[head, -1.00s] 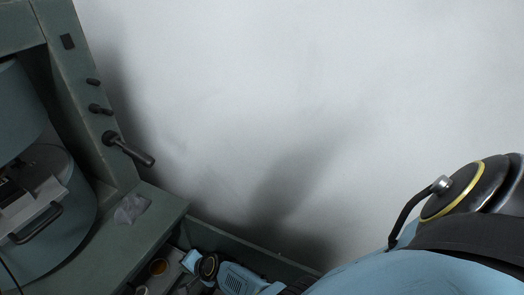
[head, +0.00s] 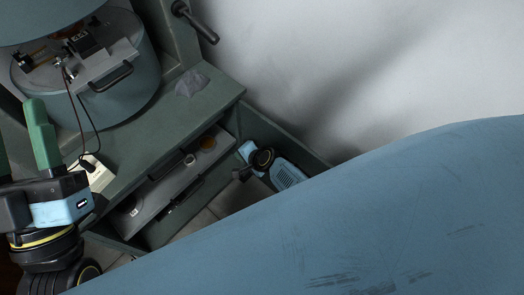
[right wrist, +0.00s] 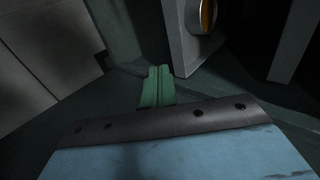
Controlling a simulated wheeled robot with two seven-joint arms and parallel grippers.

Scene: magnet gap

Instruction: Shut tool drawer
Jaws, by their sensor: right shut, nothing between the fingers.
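The tool drawer (head: 160,193) is a grey shape in the opening under the green bench, with a dark bar along its front side. An amber round thing (head: 207,143) and a pale ring show at it; how far it stands out I cannot tell. My right gripper (head: 242,174) is low beside the drawer's right end, its fingers mostly hidden. In the right wrist view its green fingers (right wrist: 157,72) are together and empty, near a pale panel (right wrist: 186,45) with an amber disc. I see no clear contact. My left gripper (head: 40,132) stands at the left, green fingers up.
The bench top (head: 175,122) carries a round blue-grey machine (head: 125,85) with a handle and cables, a grey crumpled lump (head: 191,83) and a white box (head: 99,176). A low green wall (head: 300,147) runs behind my right wrist. My blue arm covers the lower right.

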